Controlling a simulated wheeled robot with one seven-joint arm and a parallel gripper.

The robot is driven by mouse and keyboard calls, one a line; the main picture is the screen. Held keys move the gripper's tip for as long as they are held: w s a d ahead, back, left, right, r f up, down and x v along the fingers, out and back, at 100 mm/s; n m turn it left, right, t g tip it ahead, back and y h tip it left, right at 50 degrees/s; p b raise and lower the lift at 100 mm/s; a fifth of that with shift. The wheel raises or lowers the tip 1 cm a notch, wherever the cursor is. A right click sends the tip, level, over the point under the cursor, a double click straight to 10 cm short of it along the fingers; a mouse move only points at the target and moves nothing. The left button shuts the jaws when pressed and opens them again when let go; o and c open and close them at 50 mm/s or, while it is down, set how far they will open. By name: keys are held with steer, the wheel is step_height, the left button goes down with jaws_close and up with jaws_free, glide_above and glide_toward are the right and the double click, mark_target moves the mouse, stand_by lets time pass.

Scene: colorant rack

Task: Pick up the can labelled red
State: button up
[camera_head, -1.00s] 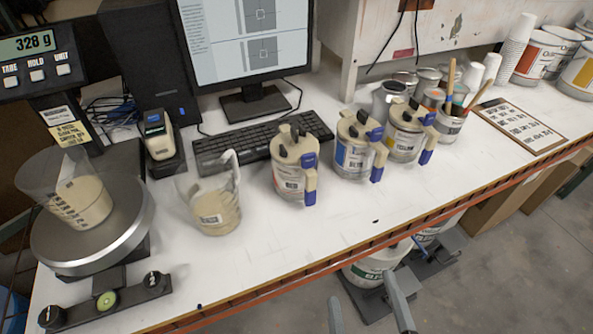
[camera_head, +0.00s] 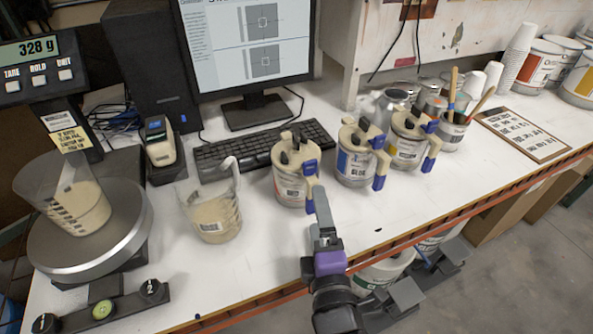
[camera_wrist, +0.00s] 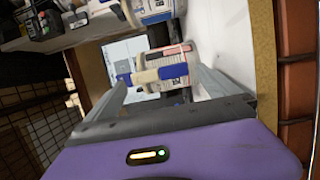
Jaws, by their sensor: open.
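The can labelled red (camera_head: 293,183) is the leftmost of three lidded cans on the white bench. It stands upright, with a cream lid and a cream-and-blue handle; its small label text is hard to read. My gripper (camera_head: 321,200) is in front of it, at its lower right, near the handle. In the wrist view a can with a red stripe (camera_wrist: 178,52) and its blue-tipped handle show in line with the space between my open, empty fingers (camera_wrist: 160,82). Whether the fingers touch the handle cannot be told.
The blue can (camera_head: 354,165) and yellow can (camera_head: 405,150) stand close on the right. A clear beaker (camera_head: 216,218) stands left, beside the scale (camera_head: 92,235). A keyboard (camera_head: 250,150) lies behind. The bench front edge (camera_head: 400,240) is close to my gripper.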

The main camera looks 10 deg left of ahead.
mark_target(298, 171)
steer(key=x, duration=0.3)
steer(key=shift+w, duration=0.1)
steer(key=c, duration=1.8)
steer(key=shift+r, duration=0.3)
